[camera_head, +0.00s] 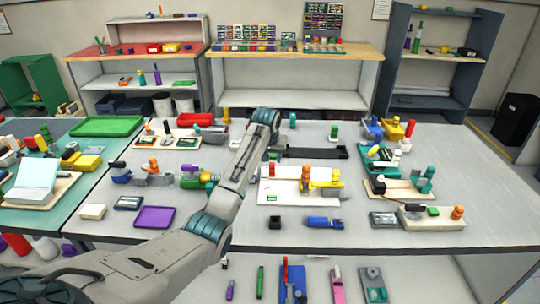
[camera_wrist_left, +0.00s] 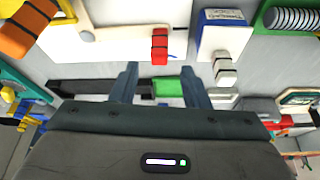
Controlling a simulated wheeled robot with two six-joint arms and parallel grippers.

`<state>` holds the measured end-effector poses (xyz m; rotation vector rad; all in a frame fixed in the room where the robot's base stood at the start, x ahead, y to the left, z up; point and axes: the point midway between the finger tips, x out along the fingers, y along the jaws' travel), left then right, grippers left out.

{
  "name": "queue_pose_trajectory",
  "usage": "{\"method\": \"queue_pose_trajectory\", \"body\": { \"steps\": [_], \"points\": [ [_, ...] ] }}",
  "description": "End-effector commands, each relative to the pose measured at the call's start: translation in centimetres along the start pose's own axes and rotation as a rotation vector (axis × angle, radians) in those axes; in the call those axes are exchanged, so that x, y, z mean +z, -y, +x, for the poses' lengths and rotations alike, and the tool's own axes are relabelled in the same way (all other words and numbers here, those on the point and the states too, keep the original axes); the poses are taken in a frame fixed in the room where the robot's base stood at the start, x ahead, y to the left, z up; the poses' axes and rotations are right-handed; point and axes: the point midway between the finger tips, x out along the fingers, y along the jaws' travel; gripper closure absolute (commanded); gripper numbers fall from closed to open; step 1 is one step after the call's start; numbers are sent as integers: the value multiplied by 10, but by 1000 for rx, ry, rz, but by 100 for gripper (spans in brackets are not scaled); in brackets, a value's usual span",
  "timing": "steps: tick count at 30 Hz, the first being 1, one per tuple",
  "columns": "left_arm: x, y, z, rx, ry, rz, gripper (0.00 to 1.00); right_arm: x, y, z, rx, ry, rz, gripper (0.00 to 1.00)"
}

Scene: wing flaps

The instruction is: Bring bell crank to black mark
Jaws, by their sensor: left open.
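My left arm reaches across the table in the head view, and its hand (camera_head: 270,150) is above the back middle, near a long black tray (camera_head: 315,153). In the left wrist view my left gripper (camera_wrist_left: 160,68) is open, its two fingers apart with nothing held. A green block (camera_wrist_left: 168,88) and a dark bar (camera_wrist_left: 95,86) show beyond and between the fingers. I cannot tell which part is the bell crank. A small black square (camera_head: 275,222) lies on the near middle of the table and may be the black mark. My right gripper is not in view.
A white board (camera_head: 285,191) with orange and yellow parts stands mid-table. A blue part (camera_head: 324,222) lies right of the black square. A purple tray (camera_head: 155,217) is at the left. Other fixtures crowd the right side.

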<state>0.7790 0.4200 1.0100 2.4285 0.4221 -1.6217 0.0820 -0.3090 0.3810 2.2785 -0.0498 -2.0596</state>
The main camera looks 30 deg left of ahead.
Motion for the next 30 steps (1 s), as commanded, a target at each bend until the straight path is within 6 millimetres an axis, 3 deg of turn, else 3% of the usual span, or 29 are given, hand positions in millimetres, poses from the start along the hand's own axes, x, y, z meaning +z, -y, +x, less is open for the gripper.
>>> {"method": "queue_pose_trajectory", "body": {
  "steps": [7, 23, 26, 30],
  "points": [
    [1, 1, -24, -1, 1, 0, 58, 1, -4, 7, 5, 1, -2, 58],
    [0, 1, -27, -1, 1, 0, 58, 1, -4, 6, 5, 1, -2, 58],
    [-3, 0, -33, -1, 0, 0, 58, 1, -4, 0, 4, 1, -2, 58],
    [-12, 0, -56, -1, 0, 0, 58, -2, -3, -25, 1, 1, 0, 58]
  ]
}}
